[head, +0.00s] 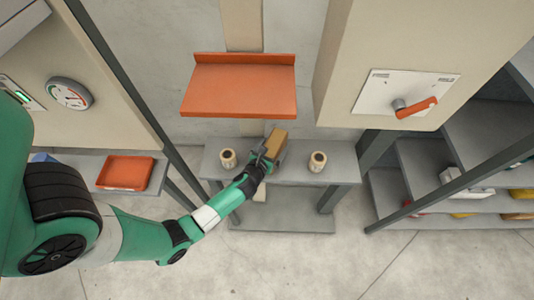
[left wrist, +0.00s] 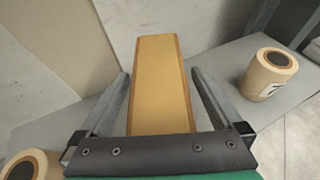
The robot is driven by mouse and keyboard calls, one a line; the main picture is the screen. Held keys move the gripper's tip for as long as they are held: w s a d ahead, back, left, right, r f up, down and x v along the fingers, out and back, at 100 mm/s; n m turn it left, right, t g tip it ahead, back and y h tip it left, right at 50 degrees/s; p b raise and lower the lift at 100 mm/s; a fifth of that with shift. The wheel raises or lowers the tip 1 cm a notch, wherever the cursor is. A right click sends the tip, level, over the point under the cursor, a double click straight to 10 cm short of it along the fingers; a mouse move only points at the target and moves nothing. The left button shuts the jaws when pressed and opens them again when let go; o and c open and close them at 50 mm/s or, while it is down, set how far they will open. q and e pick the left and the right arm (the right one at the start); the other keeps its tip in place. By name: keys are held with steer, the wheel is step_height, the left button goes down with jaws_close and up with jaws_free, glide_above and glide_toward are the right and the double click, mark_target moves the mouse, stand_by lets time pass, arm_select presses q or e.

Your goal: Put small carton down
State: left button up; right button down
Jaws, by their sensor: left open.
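The small carton (head: 277,142) is a tan-brown box at the grey bench (head: 333,168) in the head view. It stands between two rolls, partly hidden by my gripper. In the left wrist view the carton (left wrist: 160,82) lies between the two fingers of my left gripper (left wrist: 160,98), with a visible gap on each side. My left gripper (head: 265,155) is open around the carton in the head view. Whether the carton's underside rests on the bench is hidden. My right gripper is not in view.
A cream roll (head: 228,158) stands left of the carton and another roll (head: 317,161) right of it. An orange shelf (head: 240,88) overhangs behind. An orange tray (head: 125,173) lies on the left bench. A panel with an orange lever (head: 415,107) is at right.

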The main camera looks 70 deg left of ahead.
arm_select(q)
steer(key=p+v, duration=0.1)
steer(key=v, duration=1)
steer(key=shift+p, duration=0.3)
